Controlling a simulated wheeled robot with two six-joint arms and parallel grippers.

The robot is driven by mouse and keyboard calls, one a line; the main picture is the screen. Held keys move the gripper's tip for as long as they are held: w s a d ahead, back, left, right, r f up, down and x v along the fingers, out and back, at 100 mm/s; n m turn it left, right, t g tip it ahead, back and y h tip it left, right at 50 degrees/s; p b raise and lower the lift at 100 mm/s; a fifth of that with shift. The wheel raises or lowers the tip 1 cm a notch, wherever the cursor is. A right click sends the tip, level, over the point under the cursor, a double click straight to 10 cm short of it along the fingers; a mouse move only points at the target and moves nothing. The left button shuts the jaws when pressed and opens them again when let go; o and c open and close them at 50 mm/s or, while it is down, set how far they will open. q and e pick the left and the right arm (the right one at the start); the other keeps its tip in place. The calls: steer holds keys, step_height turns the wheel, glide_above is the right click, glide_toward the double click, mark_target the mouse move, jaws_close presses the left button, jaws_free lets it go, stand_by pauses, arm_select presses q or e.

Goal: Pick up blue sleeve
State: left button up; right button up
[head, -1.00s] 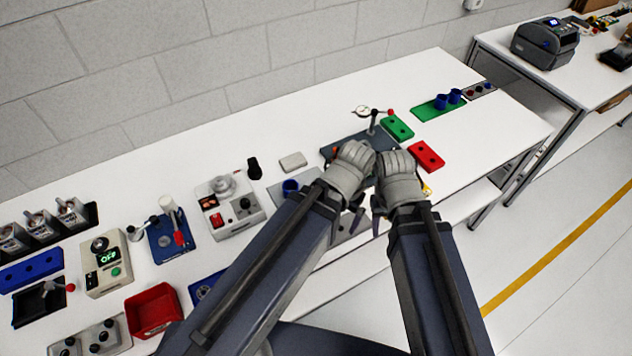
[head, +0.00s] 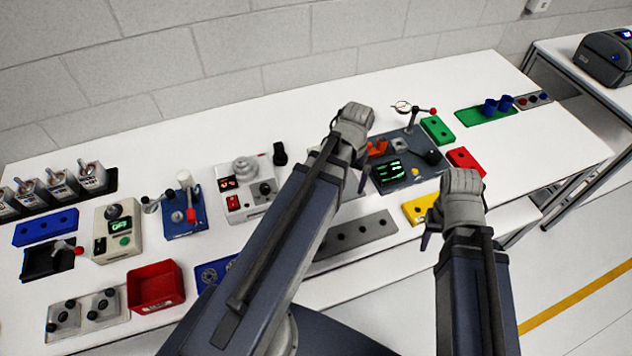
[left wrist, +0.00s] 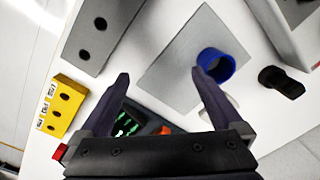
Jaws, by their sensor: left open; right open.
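The blue sleeve (left wrist: 217,64) is a short hollow cylinder standing on a grey mat (left wrist: 185,45) in the left wrist view. My left gripper (left wrist: 160,76) is open and empty. Its right fingertip overlaps the sleeve's lower left edge in that view; I cannot tell if they touch. In the head view my left gripper (head: 358,172) is over the mat area, and its arm hides the sleeve. My right gripper (head: 431,228) is open and empty near the table's front edge, by the yellow block (head: 420,208). Two more blue sleeves (head: 490,107) stand on a green plate (head: 470,117).
A dark fixture with a green screen (head: 390,173) and a dial indicator stands right of my left gripper. A grey bar with holes (head: 375,228) lies in front. A white device (head: 242,190) and a black knob (head: 280,154) stand left. A red bin (head: 155,287) is farther left.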

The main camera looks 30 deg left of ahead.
arm_select(q)
steer(key=a+n, duration=0.3)
steer(key=a, duration=0.7)
steer(key=f+b, duration=0.5)
steer(key=w+f+b, duration=0.1)
steer(key=f+b, duration=0.1)
steer(key=shift+f+b, duration=0.35)
steer(key=shift+b, duration=0.05)
steer(key=shift+r, duration=0.1)
steer(key=c, duration=1.4)
